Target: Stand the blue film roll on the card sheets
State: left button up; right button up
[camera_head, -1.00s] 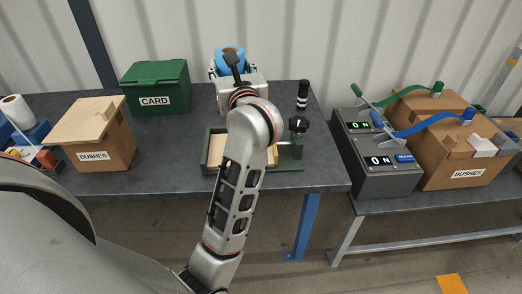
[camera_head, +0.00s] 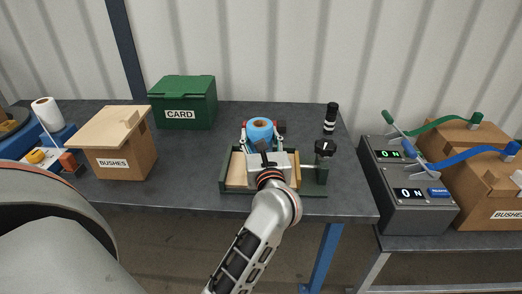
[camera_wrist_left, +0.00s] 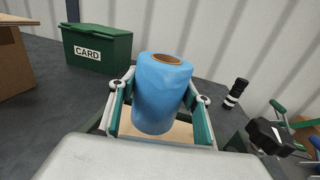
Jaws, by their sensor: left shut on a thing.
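The blue film roll (camera_head: 260,130) is upright in my left gripper (camera_head: 262,137), whose fingers are shut on its sides. In the left wrist view the roll (camera_wrist_left: 161,95) shows its brown core on top, between the two green-padded fingers (camera_wrist_left: 160,108). The tan card sheets (camera_head: 237,170) lie in a green tray (camera_head: 222,186), partly hidden by my gripper and wrist. The roll is over or near the back of the tray. A tan surface shows below it in the wrist view; I cannot tell whether they touch. My right gripper is not in view.
A black knob (camera_head: 325,148) stands at the tray's right, with a black-and-white striped cylinder (camera_head: 330,118) behind it. A green CARD box (camera_head: 182,102) and a BUSHES box (camera_head: 118,145) stand left. A grey control box (camera_head: 408,190) is right. Bare tabletop lies left of the tray.

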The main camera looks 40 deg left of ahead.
pick_arm(q)
notch_tip(320, 180, down, 4)
jog(key=shift+r+b, duration=0.2)
jog(key=shift+b, duration=0.15)
jog(key=shift+f, duration=0.45)
jog(key=o, duration=1.4)
jog(key=shift+c, duration=0.2)
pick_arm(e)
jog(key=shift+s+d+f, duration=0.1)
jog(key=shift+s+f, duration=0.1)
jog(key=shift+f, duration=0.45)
